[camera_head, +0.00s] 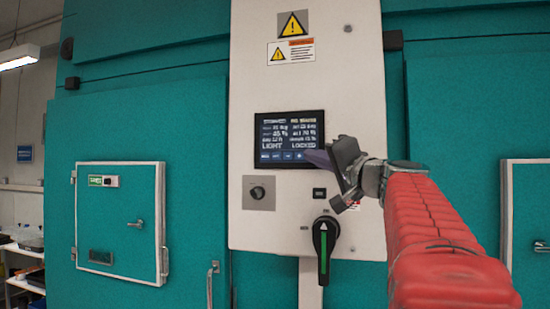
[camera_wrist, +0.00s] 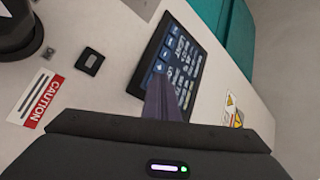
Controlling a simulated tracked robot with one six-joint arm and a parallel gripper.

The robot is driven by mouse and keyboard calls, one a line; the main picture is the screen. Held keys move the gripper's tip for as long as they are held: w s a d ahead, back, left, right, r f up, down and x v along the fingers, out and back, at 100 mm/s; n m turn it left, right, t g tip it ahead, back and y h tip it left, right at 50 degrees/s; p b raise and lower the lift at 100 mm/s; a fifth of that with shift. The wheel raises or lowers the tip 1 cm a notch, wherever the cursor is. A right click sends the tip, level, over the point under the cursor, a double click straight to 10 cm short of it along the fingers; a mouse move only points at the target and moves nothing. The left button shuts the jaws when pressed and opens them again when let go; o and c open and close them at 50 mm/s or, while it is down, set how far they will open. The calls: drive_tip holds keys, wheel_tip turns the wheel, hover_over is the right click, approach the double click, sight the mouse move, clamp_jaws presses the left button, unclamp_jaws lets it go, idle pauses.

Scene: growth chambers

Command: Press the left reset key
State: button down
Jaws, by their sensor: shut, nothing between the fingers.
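The control screen (camera_head: 288,132) is a dark display on the white panel. It shows white text, including "LIGHT" and "LOCKED", with a row of small blue keys (camera_head: 276,156) along its bottom edge. My gripper (camera_head: 309,155) is shut and empty, its tip at the screen's lower right corner. In the wrist view the screen (camera_wrist: 190,62) is tilted, and the closed fingers (camera_wrist: 161,84) overlap its lower edge and hide part of it. I cannot tell whether they touch it. No label reading "reset" is legible, so I cannot tell which key is the left reset key.
Below the screen are a round knob (camera_head: 258,192), a small black button (camera_head: 319,193) and a black rotary handle (camera_head: 325,240) with a green stripe. The black button also shows in the wrist view (camera_wrist: 90,61), near a caution label (camera_wrist: 42,98). Teal chamber doors flank the panel.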

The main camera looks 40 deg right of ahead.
drive_tip(key=shift+s+a, duration=0.45)
drive_tip(key=shift+a, duration=0.1)
drive_tip(key=shift+a, duration=0.1)
drive_tip(key=s+a, duration=0.1)
drive_tip(key=a, duration=0.1)
drive_tip(key=s+a, duration=0.1)
drive_tip(key=s, duration=0.1)
drive_tip(key=shift+a, duration=0.4)
idle(0.8)
